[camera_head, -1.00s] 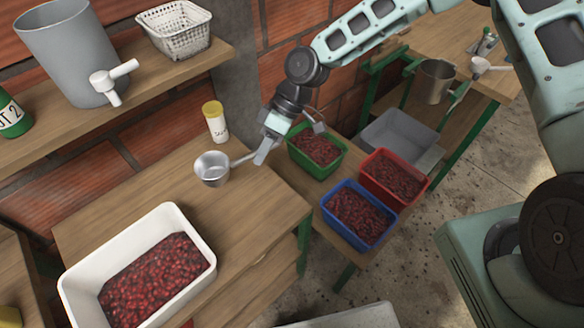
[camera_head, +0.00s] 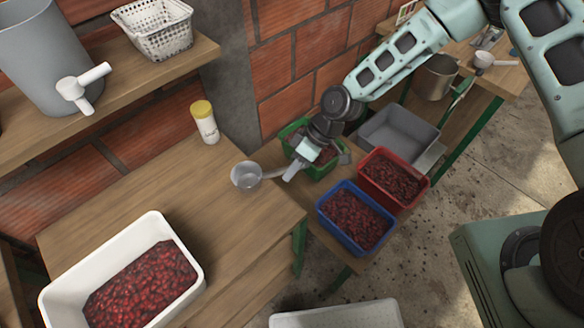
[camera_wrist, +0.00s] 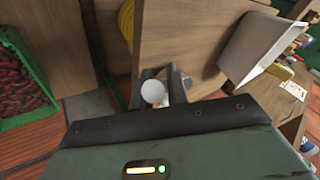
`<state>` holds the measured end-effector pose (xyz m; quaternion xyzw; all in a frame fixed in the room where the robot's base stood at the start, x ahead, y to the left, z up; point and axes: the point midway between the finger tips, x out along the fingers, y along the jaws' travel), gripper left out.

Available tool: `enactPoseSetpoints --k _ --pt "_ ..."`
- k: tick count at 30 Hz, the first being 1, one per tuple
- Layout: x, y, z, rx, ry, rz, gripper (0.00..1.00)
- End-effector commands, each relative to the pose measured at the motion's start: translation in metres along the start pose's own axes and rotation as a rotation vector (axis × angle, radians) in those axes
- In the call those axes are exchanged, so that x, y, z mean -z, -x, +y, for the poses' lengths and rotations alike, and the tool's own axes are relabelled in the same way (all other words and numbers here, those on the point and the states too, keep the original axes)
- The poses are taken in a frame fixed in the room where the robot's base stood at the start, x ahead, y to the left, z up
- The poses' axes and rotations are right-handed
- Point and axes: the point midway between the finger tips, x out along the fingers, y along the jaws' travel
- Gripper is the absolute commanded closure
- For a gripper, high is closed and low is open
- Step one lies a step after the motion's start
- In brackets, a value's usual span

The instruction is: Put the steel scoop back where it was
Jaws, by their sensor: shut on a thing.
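The steel scoop (camera_head: 246,176) has a round metal cup and a thin handle. My gripper (camera_head: 290,172) is shut on its handle, near the right edge of the wooden table (camera_head: 150,190). The scoop's cup points left and appears over the table top; whether it touches the wood I cannot tell. In the wrist view my gripper (camera_wrist: 162,95) shows its two fingers around a pale round end, with part of the scoop (camera_wrist: 178,76) behind; most of the scoop is hidden there.
A white tub (camera_head: 52,298) of red cherries stands at the table's front. A yellow-capped shaker (camera_head: 205,122) stands at the back. Green (camera_head: 290,130), red (camera_head: 362,182) and blue (camera_head: 325,222) crates of cherries sit on a lower bench, beside a grey bin (camera_head: 408,128). The table's middle is clear.

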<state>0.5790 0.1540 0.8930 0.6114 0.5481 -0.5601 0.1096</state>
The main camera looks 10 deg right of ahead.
Motion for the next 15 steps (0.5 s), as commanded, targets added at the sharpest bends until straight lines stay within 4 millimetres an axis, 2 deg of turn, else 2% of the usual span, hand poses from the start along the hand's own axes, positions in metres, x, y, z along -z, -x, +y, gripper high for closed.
enactPoseSetpoints --k 4,15 --pt "-0.0032 -0.0082 0.004 0.001 0.002 0.0 1.0" --pt "-0.0052 -0.0127 0.0072 0.0 0.002 0.0 1.0"
